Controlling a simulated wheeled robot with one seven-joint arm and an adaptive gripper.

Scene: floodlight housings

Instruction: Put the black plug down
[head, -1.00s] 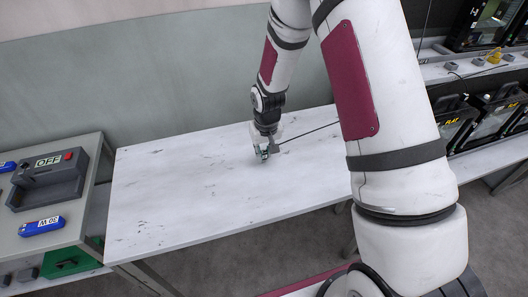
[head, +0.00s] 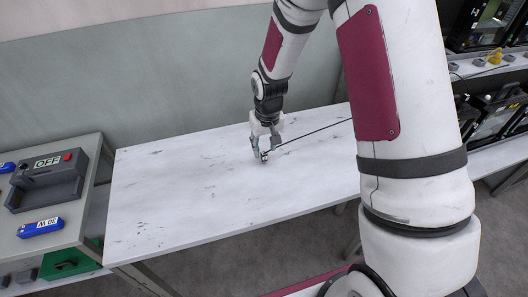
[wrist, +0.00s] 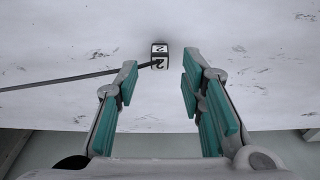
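The black plug (wrist: 159,62) has white faces marked 2 and a black cable running off to the left in the wrist view. It appears to rest on the white table (head: 190,205). In the head view the plug (head: 264,157) is small, just below my fingertips, with its cable leading up to the right. My gripper (wrist: 160,75) is open. Its teal-padded fingers stand on either side of the plug's line with clear gaps, and the plug shows just beyond the tips. In the head view my gripper (head: 263,150) points down over the table.
A grey bench at left holds a grey fixture marked OFF (head: 47,180) with a red button, and a blue block (head: 40,227) marked 30 W. Dark housings (head: 495,115) stand on shelves at right. The table's left and front areas are clear.

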